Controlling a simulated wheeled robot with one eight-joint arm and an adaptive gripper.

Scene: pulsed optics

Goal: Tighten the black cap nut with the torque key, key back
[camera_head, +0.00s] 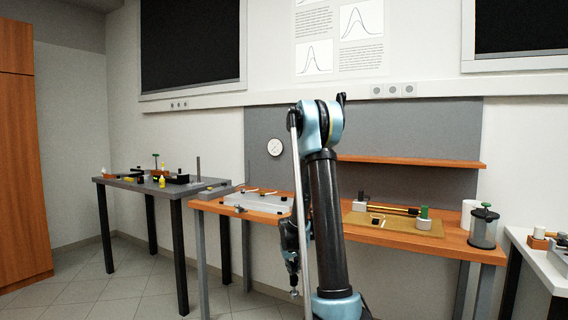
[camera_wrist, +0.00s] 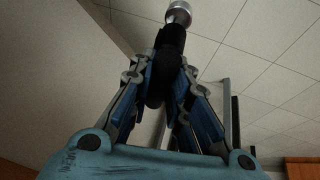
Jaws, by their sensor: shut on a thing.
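My gripper (camera_wrist: 165,88) is shut on the black grip of a tool, which looks like the torque key (camera_wrist: 172,38). Its round silver end points away from the fingers, above the floor tiles. In the head view my gripper (camera_head: 292,262) hangs low in front of the orange bench, with the tool's silver tip pointing down. A small black cap (camera_head: 362,196), possibly the black cap nut, tops a light block at the bench's back. My gripper is well apart from it, to its left and lower. My arm hides part of the bench.
The orange bench (camera_head: 455,243) carries a tan board (camera_head: 395,224) with a brass rod and a green cap (camera_head: 424,212). A light plate (camera_head: 262,202) lies at its left. A grey spool (camera_head: 483,228) stands right.

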